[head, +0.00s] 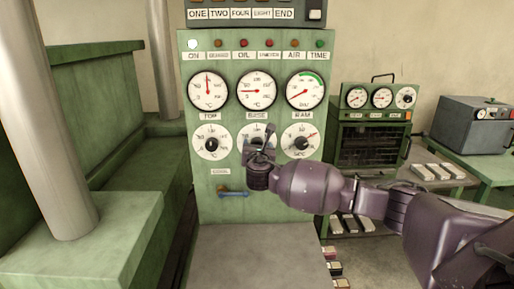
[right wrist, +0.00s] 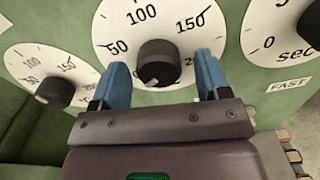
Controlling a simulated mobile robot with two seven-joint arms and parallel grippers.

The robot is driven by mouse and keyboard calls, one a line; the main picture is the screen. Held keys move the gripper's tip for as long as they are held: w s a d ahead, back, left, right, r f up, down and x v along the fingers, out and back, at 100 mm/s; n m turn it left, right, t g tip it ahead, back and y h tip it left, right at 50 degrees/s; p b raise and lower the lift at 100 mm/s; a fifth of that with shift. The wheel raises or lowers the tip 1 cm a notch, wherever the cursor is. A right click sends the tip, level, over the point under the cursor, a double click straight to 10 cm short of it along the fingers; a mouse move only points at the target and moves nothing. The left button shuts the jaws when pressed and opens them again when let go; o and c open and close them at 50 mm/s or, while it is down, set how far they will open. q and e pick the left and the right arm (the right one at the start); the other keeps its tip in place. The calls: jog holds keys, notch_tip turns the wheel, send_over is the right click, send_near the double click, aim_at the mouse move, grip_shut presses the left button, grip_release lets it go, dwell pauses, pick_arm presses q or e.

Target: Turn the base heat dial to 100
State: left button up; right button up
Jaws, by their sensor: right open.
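The base heat dial (head: 246,135) is the middle white dial on the green panel, under the BASE label, partly hidden by my right gripper (head: 262,143). In the right wrist view its black knob (right wrist: 158,61) sits on a white face (right wrist: 125,25) marked 50, 100, 150. A pale mark shows low on the knob, but I cannot tell its exact reading. My right gripper (right wrist: 163,75) is open, its blue fingers on either side of the knob with gaps. I cannot tell whether the fingertips reach past the knob's front. My left gripper is not in view.
The top dial (head: 211,142) is to the left and the ram dial (head: 300,143) to the right. Three gauges, the middle one (head: 257,90), sit above. A blue handle (head: 233,192) is below. A grey surface (head: 250,255) lies in front.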

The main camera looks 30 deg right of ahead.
jog(key=shift+c, duration=0.2)
jog(key=c, duration=0.9)
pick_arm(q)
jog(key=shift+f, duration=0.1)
pick_arm(e)
jog(key=shift+m, duration=0.4)
pick_arm(q)
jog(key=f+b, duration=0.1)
jog(key=b, duration=0.1)
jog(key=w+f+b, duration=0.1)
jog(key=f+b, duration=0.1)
jog(key=b, duration=0.1)
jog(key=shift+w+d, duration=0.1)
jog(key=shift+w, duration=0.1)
pick_arm(e)
jog(key=m, duration=2.3)
jog(key=shift+a+r, duration=0.15)
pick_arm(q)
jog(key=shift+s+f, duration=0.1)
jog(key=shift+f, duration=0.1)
